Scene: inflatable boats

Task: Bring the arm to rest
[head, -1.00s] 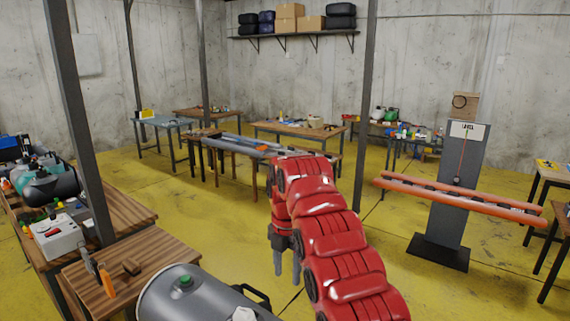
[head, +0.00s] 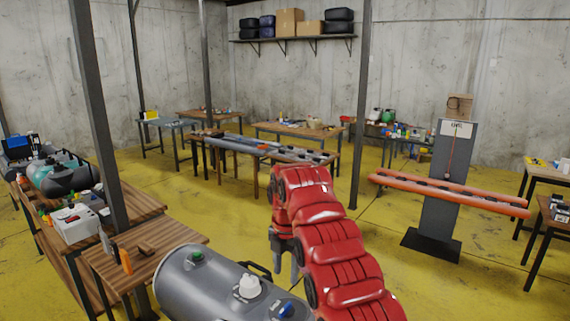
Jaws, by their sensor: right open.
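My right arm, red and segmented, comes in from the bottom right of the head view and reaches up to the middle. My right gripper (head: 284,262) hangs below its wrist, with grey fingers pointing down. The fingers are open with nothing seen between them. Their lower ends are close to the grey tank in the picture, and I cannot tell the gap in depth. My left gripper is not in view.
A grey tank (head: 205,288) with green, white and blue caps lies at the bottom. A wooden table (head: 165,240) stands left of it, beside a dark post (head: 98,130). An orange tube on a stand (head: 440,190) is at the right. Yellow floor (head: 370,250) is open between.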

